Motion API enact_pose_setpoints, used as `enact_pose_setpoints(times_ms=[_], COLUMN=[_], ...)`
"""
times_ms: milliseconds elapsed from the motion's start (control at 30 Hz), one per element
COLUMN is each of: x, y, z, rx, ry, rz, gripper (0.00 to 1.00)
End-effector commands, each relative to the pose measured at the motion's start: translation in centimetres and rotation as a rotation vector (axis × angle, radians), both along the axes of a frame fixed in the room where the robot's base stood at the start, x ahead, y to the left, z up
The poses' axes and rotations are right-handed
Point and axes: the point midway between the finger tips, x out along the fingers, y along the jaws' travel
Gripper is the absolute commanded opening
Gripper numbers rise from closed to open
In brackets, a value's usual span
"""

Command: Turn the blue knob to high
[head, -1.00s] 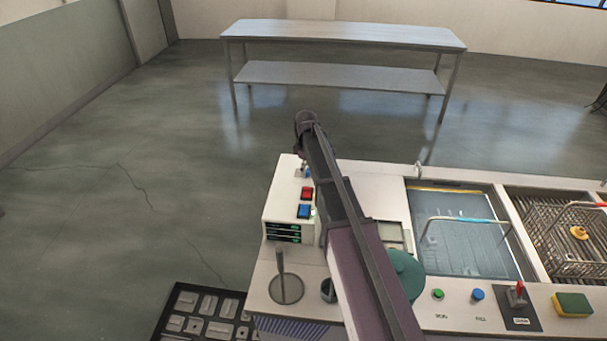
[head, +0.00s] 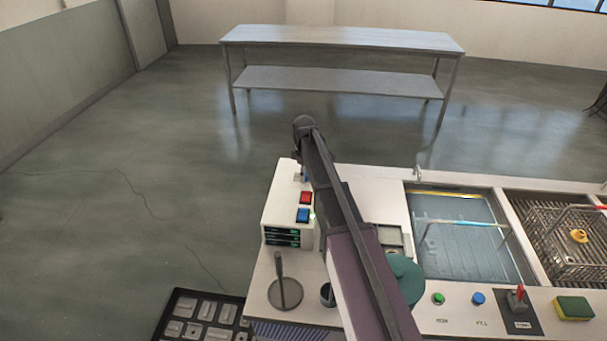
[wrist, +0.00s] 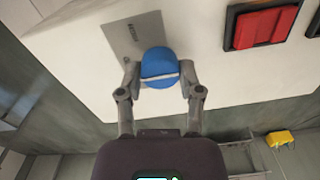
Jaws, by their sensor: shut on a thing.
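The blue knob (wrist: 159,68) sits on the white control box (wrist: 210,85), over the edge of a grey metal plate (wrist: 138,40). A pale line crosses the knob's face, nearly level in the wrist view. My gripper (wrist: 159,80) is shut on the knob, with one finger at each side. In the head view a small blue part of the knob (head: 306,177) shows beside my arm at the far end of the box; the rest is hidden. The writing on the plate is too small to read.
A red switch (head: 306,197) and a blue switch (head: 303,215) are on the same box. An upright rod on a round base (head: 285,293) stands in front. The water tank (head: 460,250) and a wire basket (head: 560,255) are to the right.

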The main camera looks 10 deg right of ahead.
Motion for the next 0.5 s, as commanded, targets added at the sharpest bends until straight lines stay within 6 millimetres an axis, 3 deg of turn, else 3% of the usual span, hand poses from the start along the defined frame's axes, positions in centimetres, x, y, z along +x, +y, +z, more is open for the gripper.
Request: enact_pose_setpoints(times_ms=[500], x=[0.20], y=[-0.36], z=[-0.03], rx=[-0.001], ry=[-0.005], rz=[-0.188], gripper=[0.00])
